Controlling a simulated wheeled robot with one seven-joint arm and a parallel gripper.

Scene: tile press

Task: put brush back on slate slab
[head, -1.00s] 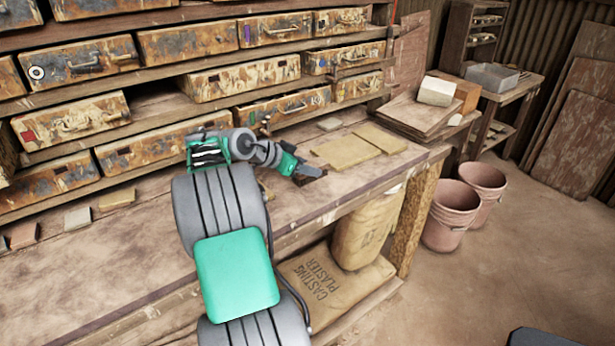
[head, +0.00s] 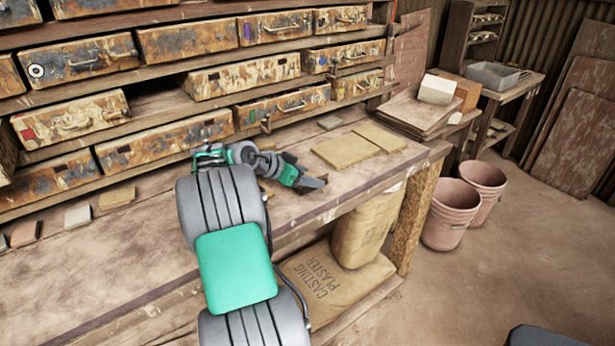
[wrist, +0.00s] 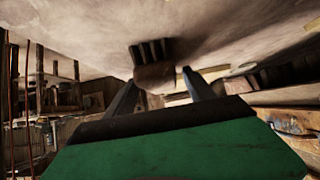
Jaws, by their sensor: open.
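My gripper (head: 314,183) is low over the bench top, left of the two tan boards. In the wrist view my gripper (wrist: 160,78) is open, with one dark finger on each side. A dark brown object with a ribbed end, which looks like the brush (wrist: 153,66), shows between and just past the fingertips, against the bench surface. I cannot tell whether a finger touches it. In the head view my gripper and arm hide the brush. I cannot make out a slate slab for certain in either view.
Two tan boards (head: 346,151) lie flat on the bench right of my gripper. Worn drawers (head: 282,105) line the back. Several small tiles (head: 117,197) lie at the bench's left. Pink buckets (head: 450,215) stand on the floor at right. The front bench top is clear.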

